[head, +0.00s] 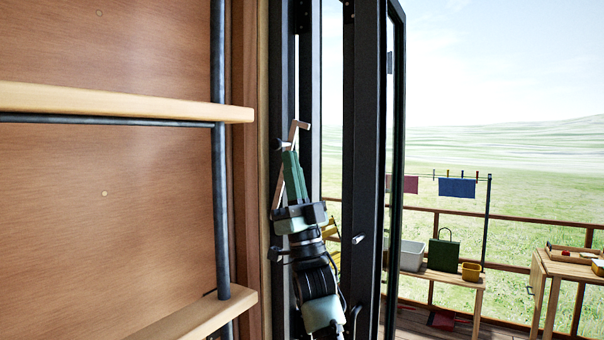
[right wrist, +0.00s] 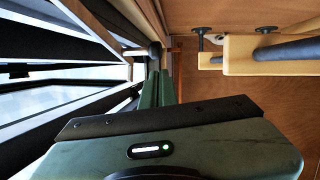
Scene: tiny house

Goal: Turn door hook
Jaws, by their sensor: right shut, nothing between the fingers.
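The door hook (head: 301,127) is a pale, thin bar with a bent upper end, seen at the dark door frame in the head view. It slants down to the left behind my gripper, and its middle is partly hidden. My right gripper (head: 290,156) points upward with its green fingers shut and empty, right in front of the hook. I cannot tell whether they touch. In the right wrist view the shut fingers (right wrist: 159,76) reach toward a dark round knob (right wrist: 155,50) at the frame. My left gripper is not in view.
A black-framed glass door (head: 397,150) stands on the right, with a small handle (head: 358,239). Wooden shelves (head: 130,100) on a dark pipe (head: 219,150) stand close on the left. Outside are a railing, a bench (head: 455,279) with containers, and a table.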

